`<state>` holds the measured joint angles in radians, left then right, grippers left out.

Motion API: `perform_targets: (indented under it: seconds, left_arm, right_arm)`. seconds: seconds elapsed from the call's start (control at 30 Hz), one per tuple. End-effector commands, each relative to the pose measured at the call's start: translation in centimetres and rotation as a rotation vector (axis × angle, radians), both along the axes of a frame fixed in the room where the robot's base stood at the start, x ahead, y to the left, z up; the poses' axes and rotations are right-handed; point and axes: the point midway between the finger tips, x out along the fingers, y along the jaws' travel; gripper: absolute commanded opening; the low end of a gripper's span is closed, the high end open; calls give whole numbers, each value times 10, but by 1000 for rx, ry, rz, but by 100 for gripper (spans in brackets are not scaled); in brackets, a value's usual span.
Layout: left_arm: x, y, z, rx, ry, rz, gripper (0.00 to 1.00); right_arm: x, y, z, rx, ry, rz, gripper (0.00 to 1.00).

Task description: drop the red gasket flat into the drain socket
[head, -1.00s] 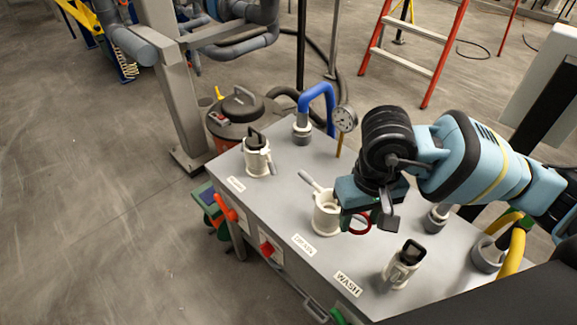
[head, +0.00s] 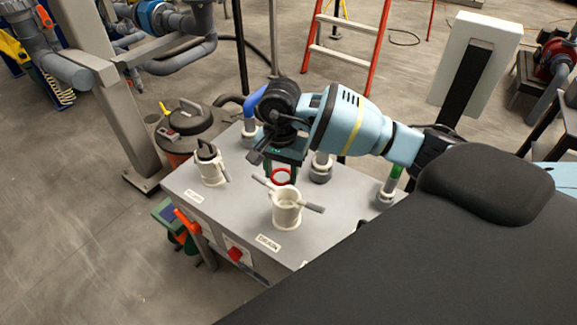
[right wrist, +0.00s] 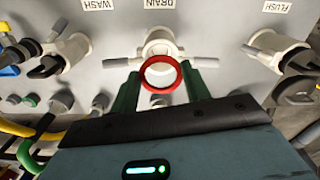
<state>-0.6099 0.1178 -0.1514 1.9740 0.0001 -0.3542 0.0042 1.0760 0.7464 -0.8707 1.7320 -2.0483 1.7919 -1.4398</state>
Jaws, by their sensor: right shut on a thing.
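My right gripper (head: 281,168) is shut on the red gasket (head: 281,184), a thin ring held between the two green fingers. In the right wrist view the gasket (right wrist: 161,88) sits between the fingertips. The drain socket (head: 287,212) is a white open-topped cup with two side handles, upright on the grey bench. In the head view the gasket shows just above and behind its rim, apart from it. In the right wrist view the socket (right wrist: 158,45) is partly covered by the gasket. The gasket's height above the bench is hard to tell. My left gripper is not in view.
The flush socket (head: 211,168), with a dark insert, stands left on the bench (head: 240,215). The wash socket (right wrist: 72,52) shows in the right wrist view. Grey pipe stubs (head: 321,168) and a blue hose (head: 252,105) stand behind. A red knob (head: 235,254) is on the front.

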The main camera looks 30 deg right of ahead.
Motion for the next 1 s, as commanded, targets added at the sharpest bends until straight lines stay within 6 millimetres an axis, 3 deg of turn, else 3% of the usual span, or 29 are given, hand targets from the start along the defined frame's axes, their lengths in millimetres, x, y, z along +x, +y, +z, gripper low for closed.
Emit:
perform_targets:
  seconds: [0.1, 0.23, 0.57, 1.0]
  left_arm:
    - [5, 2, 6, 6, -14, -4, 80]
    - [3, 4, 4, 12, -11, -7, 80]
    - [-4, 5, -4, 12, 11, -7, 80]
    - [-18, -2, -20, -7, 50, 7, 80]
  right_arm:
    - [9, -13, -3, 0, 7, -153, 39]
    - [12, -20, -8, -1, 14, -224, 39]
    - [12, -20, -18, -3, 19, -228, 39]
    - [11, -20, -63, -2, 22, -225, 39]
